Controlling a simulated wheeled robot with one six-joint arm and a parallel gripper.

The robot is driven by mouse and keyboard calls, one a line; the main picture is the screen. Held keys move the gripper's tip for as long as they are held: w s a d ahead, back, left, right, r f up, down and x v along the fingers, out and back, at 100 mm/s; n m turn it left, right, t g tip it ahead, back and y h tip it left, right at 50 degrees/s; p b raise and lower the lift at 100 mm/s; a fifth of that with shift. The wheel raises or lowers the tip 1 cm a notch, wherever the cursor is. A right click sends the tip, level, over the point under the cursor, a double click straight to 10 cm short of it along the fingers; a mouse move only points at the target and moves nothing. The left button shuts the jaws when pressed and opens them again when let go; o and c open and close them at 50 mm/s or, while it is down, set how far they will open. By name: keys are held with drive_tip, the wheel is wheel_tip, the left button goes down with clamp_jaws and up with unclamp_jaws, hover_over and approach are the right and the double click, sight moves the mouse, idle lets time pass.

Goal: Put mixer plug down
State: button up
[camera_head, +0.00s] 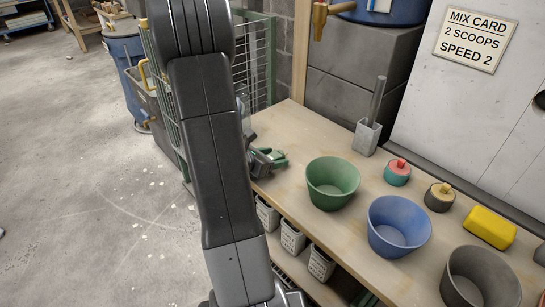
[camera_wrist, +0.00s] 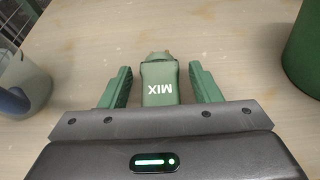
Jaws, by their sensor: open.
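The mixer plug is a green block marked MIX (camera_wrist: 160,82) with a greyish front end. In the wrist view it lies on the wooden bench top between my gripper's two green fingers. My gripper (camera_wrist: 160,88) is open, with a gap on each side of the plug. In the head view my gripper (camera_head: 268,160) is low over the left end of the bench, mostly behind my own arm. The plug cannot be made out clearly there.
A green bucket (camera_head: 333,184), a blue bucket (camera_head: 398,226) and a grey bucket (camera_head: 482,280) stand on the bench (camera_head: 290,195). A clear container (camera_wrist: 22,82) stands left of my gripper. A yellow block (camera_head: 490,227) and two small lidded pots sit further right. A green wire rack (camera_head: 262,60) stands behind.

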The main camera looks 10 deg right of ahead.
drive_tip(key=shift+r+p, duration=0.45)
drive_tip(key=shift+r, duration=0.05)
drive_tip(key=p+v, duration=0.1)
drive_tip(key=v, duration=1.1)
drive_tip(key=shift+p, duration=0.4)
drive_tip(key=shift+f, duration=0.1)
drive_tip(key=b+x, duration=0.1)
drive_tip(key=x, duration=0.5)
drive_tip(key=b+x, duration=0.1)
drive_tip(key=x, duration=0.5)
drive_tip(key=shift+s+f, duration=0.1)
drive_tip(key=shift+f, duration=0.15)
drive_tip(key=shift+d+f+b, duration=0.1)
drive_tip(key=shift+f+b, duration=0.15)
drive_tip(key=shift+b, duration=0.35)
drive_tip(key=shift+f+b, duration=0.15)
drive_tip(key=shift+b, duration=0.25)
drive_tip(key=shift+r+p, duration=0.3)
drive_tip(key=shift+p, duration=0.1)
